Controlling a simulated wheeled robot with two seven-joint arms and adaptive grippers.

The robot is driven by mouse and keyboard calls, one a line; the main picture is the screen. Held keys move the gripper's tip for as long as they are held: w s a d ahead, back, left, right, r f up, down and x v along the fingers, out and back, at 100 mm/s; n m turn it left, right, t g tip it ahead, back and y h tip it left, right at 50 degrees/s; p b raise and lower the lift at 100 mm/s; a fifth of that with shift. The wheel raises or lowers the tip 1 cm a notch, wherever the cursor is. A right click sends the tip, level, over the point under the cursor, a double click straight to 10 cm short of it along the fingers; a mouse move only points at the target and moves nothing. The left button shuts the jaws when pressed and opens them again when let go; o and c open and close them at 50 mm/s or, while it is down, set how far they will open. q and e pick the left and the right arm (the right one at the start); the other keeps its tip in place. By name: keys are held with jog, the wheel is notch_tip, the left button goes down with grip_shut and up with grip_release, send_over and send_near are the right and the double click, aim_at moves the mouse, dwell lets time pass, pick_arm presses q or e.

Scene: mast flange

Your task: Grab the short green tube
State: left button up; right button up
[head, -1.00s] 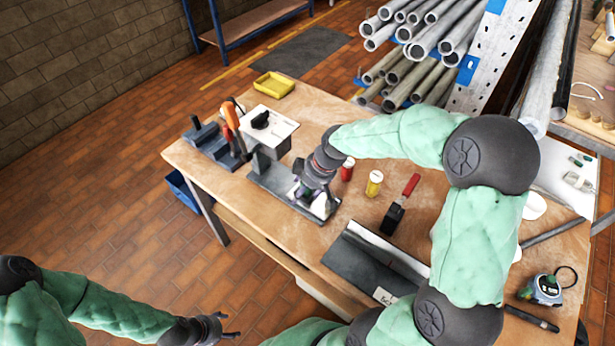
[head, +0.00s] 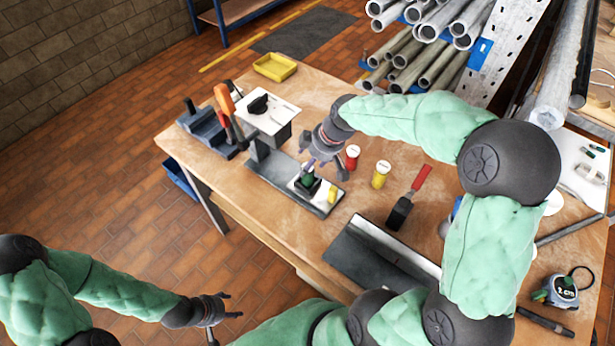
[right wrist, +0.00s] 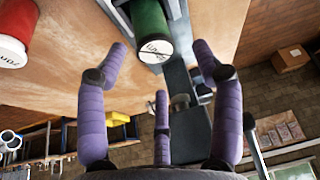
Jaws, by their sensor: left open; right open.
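The short green tube (head: 308,181) stands on a pale plate of the metal fixture (head: 268,172) on the bench, beside a small yellow piece (head: 332,194). In the right wrist view the green tube (right wrist: 150,28) shows its pale, lettered end, just beyond the fingertips. My right gripper (head: 322,168) is open and empty, close behind the tube in the head view; its purple fingers (right wrist: 161,62) are spread apart. In the head view I cannot tell whether they touch it. My left gripper (head: 228,307) is open and empty, off the bench's front left edge.
A red tube (head: 352,158) and a yellow tube (head: 380,175) stand right of my right gripper. A red-handled tool (head: 408,203) and a dark angled plate (head: 375,255) lie nearer. A white-topped box (head: 268,112) and yellow tray (head: 274,67) stand behind.

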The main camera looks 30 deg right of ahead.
aim_at(307, 177)
jog(key=x, duration=0.1)
jog(key=b+x, duration=0.1)
jog(key=x, duration=0.3)
jog(key=shift+s+d+f, duration=0.2)
jog(key=shift+s+d, duration=0.15)
jog(key=shift+s, duration=0.05)
jog(key=c, duration=1.2)
